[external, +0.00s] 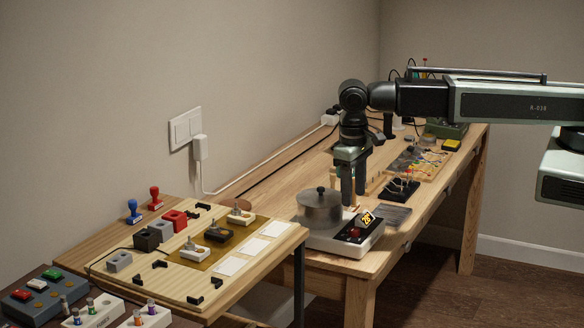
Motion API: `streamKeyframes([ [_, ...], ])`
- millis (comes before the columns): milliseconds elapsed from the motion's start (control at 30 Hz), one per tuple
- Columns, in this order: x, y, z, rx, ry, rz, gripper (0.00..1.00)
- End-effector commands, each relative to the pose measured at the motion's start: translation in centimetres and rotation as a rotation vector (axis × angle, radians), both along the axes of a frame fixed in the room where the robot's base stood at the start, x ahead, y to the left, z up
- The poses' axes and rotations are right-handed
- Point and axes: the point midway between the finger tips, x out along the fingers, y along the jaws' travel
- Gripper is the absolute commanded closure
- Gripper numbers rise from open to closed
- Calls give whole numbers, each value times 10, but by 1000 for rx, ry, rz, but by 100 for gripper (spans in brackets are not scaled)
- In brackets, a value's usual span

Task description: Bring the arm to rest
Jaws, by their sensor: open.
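My arm (500,100) reaches in from the right, its long link roughly level above the wooden workbench (390,245). At its left end the wrist bends down. My gripper (353,198) points down with its fingers apart, and nothing shows between them. In the picture it is just right of the lidded metal pot (319,211) and above the white device (340,240) with a dark panel and a red knob. The fingertips look clear of both, though the exact height is hard to tell.
Behind my gripper are a wired electronics board (420,163) and a green box (446,129). Open floor lies right of the workbench.

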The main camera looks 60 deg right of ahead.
Motion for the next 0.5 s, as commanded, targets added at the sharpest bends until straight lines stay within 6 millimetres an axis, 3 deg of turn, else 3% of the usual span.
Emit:
streamKeyframes([
  [33,11,-31,0,-1,0,-53,52],
  [133,19,-106,0,4,1,-174,52],
  [200,16,-158,0,12,1,-228,52],
  [300,2,-221,0,26,1,-238,52],
  [400,-22,-264,0,46,-1,-160,52],
  [500,-32,-261,0,58,-3,-4,52],
])
